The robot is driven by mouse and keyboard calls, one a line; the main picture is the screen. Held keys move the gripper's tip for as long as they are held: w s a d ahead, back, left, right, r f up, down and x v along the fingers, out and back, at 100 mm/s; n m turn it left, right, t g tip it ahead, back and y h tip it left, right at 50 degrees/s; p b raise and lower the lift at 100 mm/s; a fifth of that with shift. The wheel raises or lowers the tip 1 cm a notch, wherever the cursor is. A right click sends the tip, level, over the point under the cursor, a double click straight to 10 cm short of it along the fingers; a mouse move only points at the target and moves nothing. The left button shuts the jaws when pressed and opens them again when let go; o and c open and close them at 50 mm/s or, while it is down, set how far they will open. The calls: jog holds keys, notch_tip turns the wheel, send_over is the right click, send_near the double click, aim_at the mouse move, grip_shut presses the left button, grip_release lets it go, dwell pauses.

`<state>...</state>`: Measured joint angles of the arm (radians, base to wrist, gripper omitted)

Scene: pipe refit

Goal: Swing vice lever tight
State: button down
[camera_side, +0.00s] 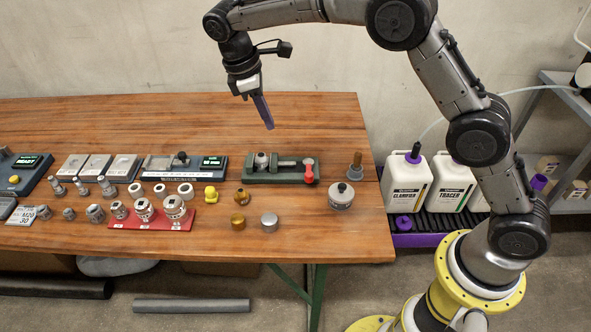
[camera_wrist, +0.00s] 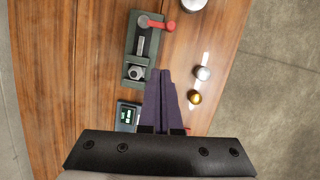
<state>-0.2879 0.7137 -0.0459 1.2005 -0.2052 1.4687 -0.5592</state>
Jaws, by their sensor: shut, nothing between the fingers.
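The green vice (camera_side: 283,168) sits on the wooden table, right of the middle in the side view; it also shows at the top in the wrist view (camera_wrist: 130,48). Its red lever (camera_side: 309,172) is at the vice's right end; in the wrist view the lever (camera_wrist: 157,25) points right. A grey metal fitting (camera_side: 262,161) sits at the vice's left end, and shows in the wrist view too (camera_wrist: 137,73). My gripper (camera_side: 269,127) has purple fingers, shut and empty, and hangs above the table behind the vice. The fingers (camera_wrist: 165,74) lie side by side in the wrist view.
Brass (camera_side: 238,222) and silver (camera_side: 269,222) pieces lie in front. A red rack (camera_side: 152,217) with fittings is to the left. The back of the table is clear.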

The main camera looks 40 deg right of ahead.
aim_at(309, 169)
notch_tip(309, 169, down, 6)
jog(key=a+g, duration=0.1)
jog(key=a, duration=0.1)
jog(key=shift+s+n+h, duration=0.15)
jog(key=shift+n+h, duration=0.15)
jog(key=shift+a, duration=0.1)
jog(key=x, duration=1)
jog(key=shift+s+f, duration=0.15)
jog(key=shift+f, duration=0.05)
jog(key=shift+s+d+r, duration=0.1)
jog(key=shift+s+d, duration=0.2)
jog(key=shift+d, duration=0.2)
jog(key=shift+s+d, duration=0.35)
jog(key=shift+d, duration=0.15)
jog(key=shift+s+d, duration=0.45)
jog(key=shift+d, duration=0.2)
